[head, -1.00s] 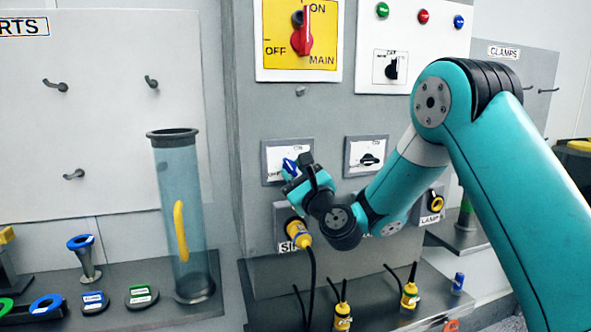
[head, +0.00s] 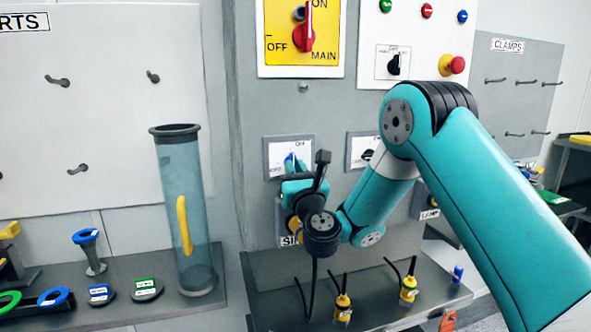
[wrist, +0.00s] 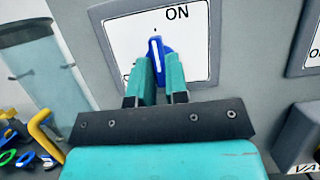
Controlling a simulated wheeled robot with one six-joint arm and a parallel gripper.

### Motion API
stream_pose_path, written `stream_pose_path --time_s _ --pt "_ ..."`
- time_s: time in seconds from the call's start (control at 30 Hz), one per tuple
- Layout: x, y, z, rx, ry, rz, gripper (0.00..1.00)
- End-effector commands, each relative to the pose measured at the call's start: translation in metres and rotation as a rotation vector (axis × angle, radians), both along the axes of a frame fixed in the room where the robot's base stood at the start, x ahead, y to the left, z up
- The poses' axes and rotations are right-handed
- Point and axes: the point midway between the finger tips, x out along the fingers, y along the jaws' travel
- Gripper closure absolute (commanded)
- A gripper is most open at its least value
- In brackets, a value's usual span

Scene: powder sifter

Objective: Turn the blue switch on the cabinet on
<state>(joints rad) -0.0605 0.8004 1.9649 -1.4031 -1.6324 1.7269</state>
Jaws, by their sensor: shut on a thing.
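The blue switch (wrist: 156,50) is on a white plate (wrist: 112,42) on the grey cabinet front. In the wrist view its white-marked handle stands close to upright, with the ON label above and a little to the right. The OFF label is mostly hidden behind a finger. My gripper (wrist: 159,68) has its two teal fingers shut on the switch handle, one on each side. In the head view the blue switch (head: 289,160) shows just above my gripper (head: 290,176), which partly hides the plate.
A yellow panel with a red main switch (head: 304,38) is above. Another switch plate (head: 355,148) is to the right, partly behind my arm. A clear tube (head: 180,220) stands on the left shelf. Yellow-capped plugs (head: 342,308) with black cables stand on the ledge below.

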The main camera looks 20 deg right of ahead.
Motion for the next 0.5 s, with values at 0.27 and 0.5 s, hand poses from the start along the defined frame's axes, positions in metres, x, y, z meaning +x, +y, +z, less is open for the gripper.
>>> stream_pose_path --time_s 0.27,0.5 --pt "0.0015 -0.0007 0.0073 0.005 -0.017 0.000 1.00" --pt "0.0015 -0.0008 0.0076 0.004 -0.017 -0.001 0.62"
